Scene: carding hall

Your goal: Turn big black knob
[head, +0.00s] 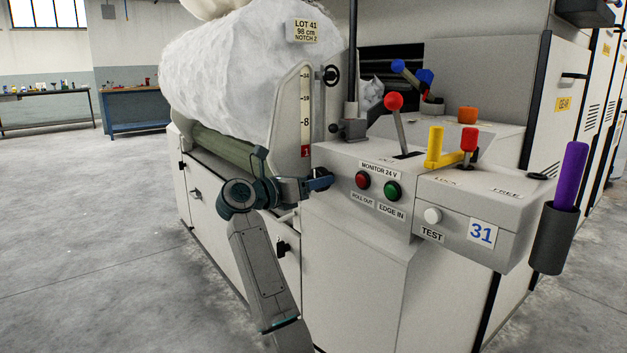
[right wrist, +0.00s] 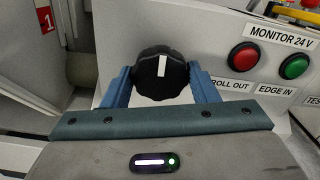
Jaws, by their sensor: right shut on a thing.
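The big black knob (right wrist: 150,88) is on the pale front panel of the machine, left of the red button. It has a scalloped rim and a white pointer mark that stands nearly upright, leaning slightly right. My right gripper (right wrist: 161,80) is shut on the knob, with one blue finger at its left side and one at its right. In the head view my right gripper (head: 318,180) is at the panel's left edge, and the knob shows only as a dark bit between the fingers. My left gripper is in neither view.
Right of the gripper are a red button (head: 362,180) and a green button (head: 392,191). A red-balled lever (head: 394,101), a yellow handle (head: 435,147) and a purple handle (head: 571,176) stand farther right. A large white fibre roll (head: 235,75) lies behind. Floor at left is clear.

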